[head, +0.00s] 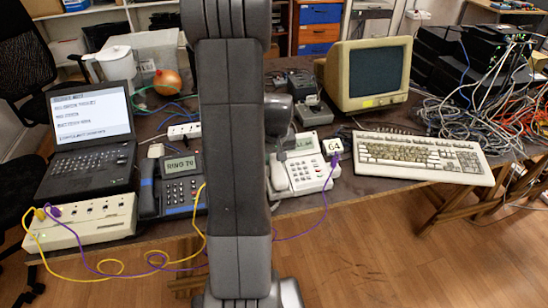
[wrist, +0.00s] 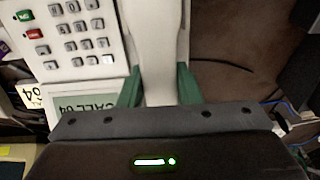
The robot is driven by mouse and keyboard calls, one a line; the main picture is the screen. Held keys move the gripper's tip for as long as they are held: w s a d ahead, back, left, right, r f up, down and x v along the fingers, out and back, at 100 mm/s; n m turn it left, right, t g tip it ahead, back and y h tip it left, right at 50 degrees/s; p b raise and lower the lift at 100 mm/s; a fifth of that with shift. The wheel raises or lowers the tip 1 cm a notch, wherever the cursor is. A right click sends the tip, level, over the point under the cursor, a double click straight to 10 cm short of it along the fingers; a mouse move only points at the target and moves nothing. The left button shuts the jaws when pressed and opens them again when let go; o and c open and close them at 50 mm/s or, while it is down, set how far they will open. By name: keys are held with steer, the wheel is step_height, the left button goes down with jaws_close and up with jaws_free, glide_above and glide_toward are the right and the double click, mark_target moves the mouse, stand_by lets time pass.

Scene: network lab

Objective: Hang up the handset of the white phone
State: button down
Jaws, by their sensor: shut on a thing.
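The white phone (head: 312,172) stands on the dark table just right of my arm in the head view, its keypad and lit display facing up. In the wrist view its keypad (wrist: 78,38) and display (wrist: 84,103) show upside down at the left. My gripper (wrist: 160,88) is shut on the white handset (wrist: 154,35), with one green finger on each side. In the head view the handset (head: 279,179) shows at the phone's left side, partly hidden by my arm. I cannot tell whether it touches the cradle.
A blue-grey phone (head: 176,185) and a laptop (head: 92,130) stand left of my arm. A keyboard (head: 420,157) and a monitor (head: 370,75) are at the right. A purple cable (head: 322,200) hangs over the table's front edge.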

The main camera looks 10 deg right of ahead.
steer(key=shift+w+f+b, duration=0.1)
steer(key=shift+f+b, duration=0.3)
steer(key=shift+f, duration=0.1)
steer(key=c, duration=1)
jaws_free()
steer(key=shift+o, duration=0.2)
steer(key=v, duration=1.4)
steer(key=shift+p, duration=0.35)
steer(key=shift+f, duration=0.15)
steer(key=x, duration=1.3)
steer(key=shift+f+b, duration=0.35)
steer(key=shift+r, duration=0.1)
